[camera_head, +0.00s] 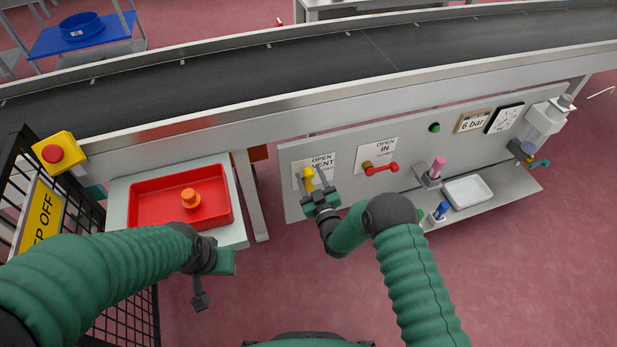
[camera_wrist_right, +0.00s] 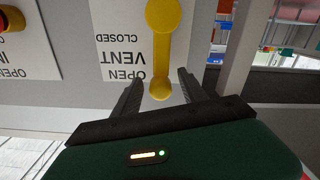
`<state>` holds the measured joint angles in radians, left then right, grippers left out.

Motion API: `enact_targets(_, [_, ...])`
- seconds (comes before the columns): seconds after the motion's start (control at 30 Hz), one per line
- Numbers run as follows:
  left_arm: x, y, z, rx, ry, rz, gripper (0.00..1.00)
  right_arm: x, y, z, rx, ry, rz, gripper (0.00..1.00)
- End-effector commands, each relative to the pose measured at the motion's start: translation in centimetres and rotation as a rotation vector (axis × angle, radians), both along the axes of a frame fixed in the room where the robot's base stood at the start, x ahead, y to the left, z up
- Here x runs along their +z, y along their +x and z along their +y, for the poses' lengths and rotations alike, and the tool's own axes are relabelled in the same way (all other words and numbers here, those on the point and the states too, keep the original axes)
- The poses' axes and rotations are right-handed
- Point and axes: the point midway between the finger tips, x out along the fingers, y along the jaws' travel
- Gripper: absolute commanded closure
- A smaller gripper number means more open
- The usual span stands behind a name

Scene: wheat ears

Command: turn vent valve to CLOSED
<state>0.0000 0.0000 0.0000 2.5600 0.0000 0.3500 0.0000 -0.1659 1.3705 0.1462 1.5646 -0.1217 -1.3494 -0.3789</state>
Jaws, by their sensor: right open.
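The vent valve is a yellow lever (camera_head: 308,178) on the grey panel, beside a white label (camera_head: 322,163) reading OPEN, VENT. In the right wrist view, the lever (camera_wrist_right: 161,55) runs from a round hub to a rounded tip, with the tip beside the word OPEN and the word CLOSED nearer the hub. My right gripper (camera_head: 316,180) is at the lever in the head view. In the right wrist view its open fingers (camera_wrist_right: 160,85) stand on both sides of the lever's tip, with gaps visible. My left gripper (camera_head: 222,262) is low, away from the panel; its fingers are unclear.
A red lever (camera_head: 380,168) with its own OPEN, IN label is to the right on the panel. A red tray (camera_head: 145,208) with an orange part stands left. The conveyor (camera_head: 300,67) runs above the panel. A shelf with a white tray (camera_head: 467,190) is at right.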

Motion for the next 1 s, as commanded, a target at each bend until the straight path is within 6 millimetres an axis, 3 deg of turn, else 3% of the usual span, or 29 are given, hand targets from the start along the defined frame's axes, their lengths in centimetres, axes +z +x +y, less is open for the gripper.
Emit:
enact_targets(0.13, [-0.7, 0.0, 0.0, 0.0, 0.0, 0.0, 0.64, -0.09, 1.37, 0.47, 0.0, 0.001, 0.0, 0.5])
enact_targets(0.4, [-0.63, 0.0, 0.0, 0.0, 0.0, 0.0, 0.64, 0.05, 1.58, 0.51, 0.0, 0.0, 0.001, 0.5])
enact_targets(0.8, [-0.64, 0.0, 0.0, 0.0, 0.0, 0.0, 0.64, -0.01, 1.53, 0.5, -0.001, -0.001, 0.002, 1.0])
enact_targets(1.0, [-0.64, -0.01, 0.0, 0.0, 0.0, 0.0, 0.64, -0.04, 1.51, 0.49, 0.0, -0.001, 0.002, 1.0])
